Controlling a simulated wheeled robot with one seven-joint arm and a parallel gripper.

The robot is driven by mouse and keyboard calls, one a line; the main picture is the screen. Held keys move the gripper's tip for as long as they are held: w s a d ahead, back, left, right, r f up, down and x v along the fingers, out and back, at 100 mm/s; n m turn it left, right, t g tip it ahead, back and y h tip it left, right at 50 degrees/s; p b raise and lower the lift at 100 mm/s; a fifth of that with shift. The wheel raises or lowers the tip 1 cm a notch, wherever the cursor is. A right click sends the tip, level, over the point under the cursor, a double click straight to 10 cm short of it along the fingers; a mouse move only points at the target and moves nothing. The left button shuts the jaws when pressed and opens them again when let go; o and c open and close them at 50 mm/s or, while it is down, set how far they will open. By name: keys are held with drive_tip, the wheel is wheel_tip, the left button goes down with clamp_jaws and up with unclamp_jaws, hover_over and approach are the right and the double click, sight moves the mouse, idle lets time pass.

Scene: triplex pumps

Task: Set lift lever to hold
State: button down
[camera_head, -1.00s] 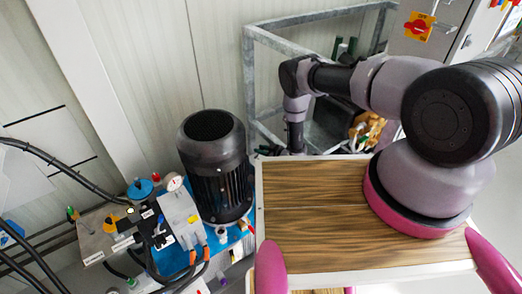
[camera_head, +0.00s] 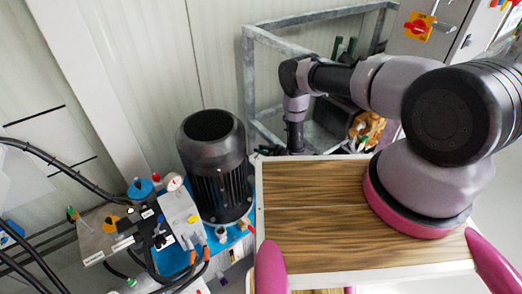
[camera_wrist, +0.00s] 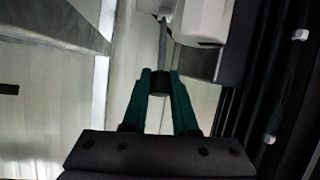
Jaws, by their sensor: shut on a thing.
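My gripper (camera_wrist: 160,84) has two green fingers. They are closed around a small black knob (camera_wrist: 160,82) in the wrist view. A thin grey rod of the lever (camera_wrist: 163,42) runs up from the knob towards a white and grey housing (camera_wrist: 203,22). In the head view the gripper and the lever are hidden; my arm reaches down behind the wooden top at the back. Which position the lever stands in I cannot tell.
A black motor (camera_head: 215,165) and a valve block with hoses (camera_head: 180,215) stand at the left. A grey metal frame (camera_head: 250,80) stands behind my arm. A cabinet with a red and yellow switch (camera_head: 418,26) is at the upper right. Dark vertical bars (camera_wrist: 275,90) lie close at the right of the gripper.

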drive_tip(key=shift+w+a+r+g+h, duration=0.4)
drive_tip(key=shift+w+a+g+h, duration=0.1)
drive_tip(key=shift+w+g, duration=0.2)
drive_tip(key=shift+w+a+g+h, duration=0.35)
drive_tip(key=shift+w+g+h, duration=0.2)
drive_tip(key=shift+g, duration=0.1)
drive_tip(key=shift+w+a+g+h, duration=0.3)
drive_tip(key=shift+w+g+h, duration=0.2)
drive_tip(key=shift+g, duration=0.15)
drive_tip(key=shift+r, duration=0.1)
drive_tip(key=c, duration=0.7)
unclamp_jaws()
drive_tip(key=v, duration=1)
drive_tip(key=shift+s+d+r, duration=0.2)
drive_tip(key=shift+d+r, duration=0.05)
drive_tip(key=shift+s, duration=0.1)
